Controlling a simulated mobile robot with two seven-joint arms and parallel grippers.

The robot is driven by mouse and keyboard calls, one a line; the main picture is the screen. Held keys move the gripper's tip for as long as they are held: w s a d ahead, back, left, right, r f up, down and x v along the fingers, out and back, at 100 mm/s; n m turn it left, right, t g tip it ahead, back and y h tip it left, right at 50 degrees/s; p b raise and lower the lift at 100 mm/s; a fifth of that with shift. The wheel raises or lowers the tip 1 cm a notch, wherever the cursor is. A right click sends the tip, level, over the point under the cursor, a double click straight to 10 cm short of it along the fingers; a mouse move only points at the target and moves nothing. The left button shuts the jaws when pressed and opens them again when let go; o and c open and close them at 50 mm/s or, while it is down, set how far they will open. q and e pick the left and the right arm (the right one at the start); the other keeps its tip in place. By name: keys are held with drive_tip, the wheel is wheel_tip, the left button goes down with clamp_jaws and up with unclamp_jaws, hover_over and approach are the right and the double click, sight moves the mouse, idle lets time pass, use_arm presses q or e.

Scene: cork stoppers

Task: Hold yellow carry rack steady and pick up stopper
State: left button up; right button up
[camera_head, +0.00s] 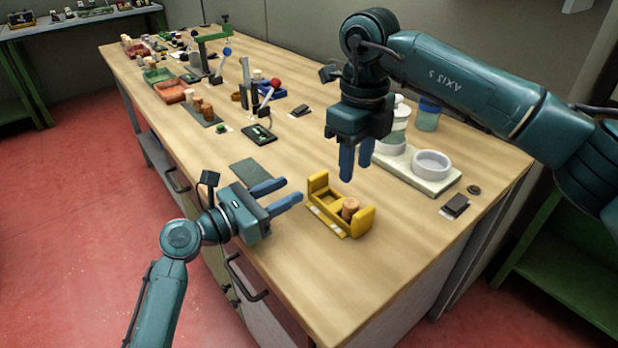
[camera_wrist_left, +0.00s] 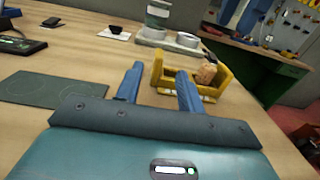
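The yellow carry rack (camera_head: 359,222) stands on the wooden table near its front edge, with a cork stopper (camera_head: 350,208) upright toward its right end. In the left wrist view the rack (camera_wrist_left: 158,72) and the stopper (camera_wrist_left: 206,73) show just beyond my fingers. My left gripper (camera_head: 284,193) is open and empty, left of the rack and apart from it. It also shows in the left wrist view (camera_wrist_left: 160,80). My right gripper (camera_head: 356,168) points down above and behind the rack. Its two fingers are apart with nothing seen between them.
A pale tray (camera_head: 445,186) with a white ring and jars stands behind right of the rack. A dark green mat (camera_head: 251,172) lies behind my left gripper. A small black block (camera_head: 456,204) is at right. Bare table lies in front of the rack.

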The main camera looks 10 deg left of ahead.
use_arm(q)
drive_tip(key=x, duration=0.9)
drive_tip(key=shift+f, duration=0.1)
clamp_jaws()
use_arm(e)
drive_tip(key=shift+o, duration=0.3)
use_arm(q)
drive_tip(key=shift+a, duration=0.1)
use_arm(e)
drive_tip(key=shift+s+d+n+y, duration=0.1)
drive_tip(key=shift+d+n+y, duration=0.1)
drive_tip(key=shift+n+y, duration=0.15)
drive_tip(key=d+r+n+t+y, duration=0.1)
drive_tip(key=d+r+n+y, duration=0.2)
drive_tip(key=d, duration=0.1)
hover_over(350, 202)
drive_tip(key=d, duration=0.2)
wheel_tip(350, 202, down, 6)
drive_tip(key=shift+y, duration=0.35)
drive_tip(key=shift+s+d+x, duration=0.15)
drive_tip(key=shift+x, duration=1.2)
drive_tip(key=shift+s+d+x, duration=0.15)
drive_tip(key=shift+s+x, duration=0.05)
drive_tip(key=shift+x, duration=1.15)
